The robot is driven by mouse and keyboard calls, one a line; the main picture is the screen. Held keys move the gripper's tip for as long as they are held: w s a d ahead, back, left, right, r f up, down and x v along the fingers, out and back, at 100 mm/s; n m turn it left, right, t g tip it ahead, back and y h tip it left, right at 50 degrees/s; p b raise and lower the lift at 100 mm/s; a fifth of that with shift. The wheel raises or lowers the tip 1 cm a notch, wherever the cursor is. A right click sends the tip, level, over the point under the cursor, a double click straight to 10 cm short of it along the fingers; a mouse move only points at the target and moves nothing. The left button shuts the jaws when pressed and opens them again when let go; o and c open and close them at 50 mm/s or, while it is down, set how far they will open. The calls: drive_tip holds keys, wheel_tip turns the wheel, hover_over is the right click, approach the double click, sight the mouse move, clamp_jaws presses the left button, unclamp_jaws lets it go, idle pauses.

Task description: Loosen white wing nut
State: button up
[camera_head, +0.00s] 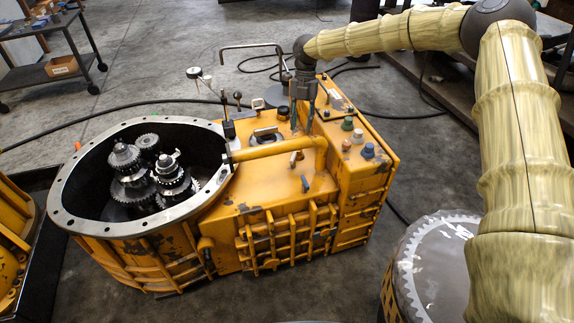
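My gripper (302,122) points down over the right rear of the yellow transmission housing (225,240). Its two dark fingers show a gap between them, and I see nothing held there. The view is too small to tell whether the fingertips touch the housing. I cannot pick out the white wing nut for certain. A small pale looped fitting (258,104) stands on the housing's rear edge, left of my gripper.
Gears (150,175) sit in the housing's open round end. Colored caps (357,136) stand on its right top, near my gripper. A bent metal rod (250,46) rises behind. A toothed disc (438,260) lies at lower right. A cart (50,70) stands back left; a black cable crosses the floor.

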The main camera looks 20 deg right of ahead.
sight(293, 155)
drive_tip(key=shift+m+g+y, duration=0.4)
drive_tip(key=shift+m+g, duration=0.1)
drive_tip(key=b+x, duration=0.1)
drive_tip(key=x, duration=0.2)
drive_tip(key=a+b+x, duration=0.1)
drive_tip(key=b+x, duration=0.1)
drive_tip(key=x, duration=0.2)
drive_tip(key=b+x, duration=0.2)
drive_tip(key=x, duration=0.1)
drive_tip(key=shift+s+a+f, duration=0.15)
drive_tip(key=shift+s+a, duration=0.05)
drive_tip(key=shift+a, duration=0.1)
clamp_jaws()
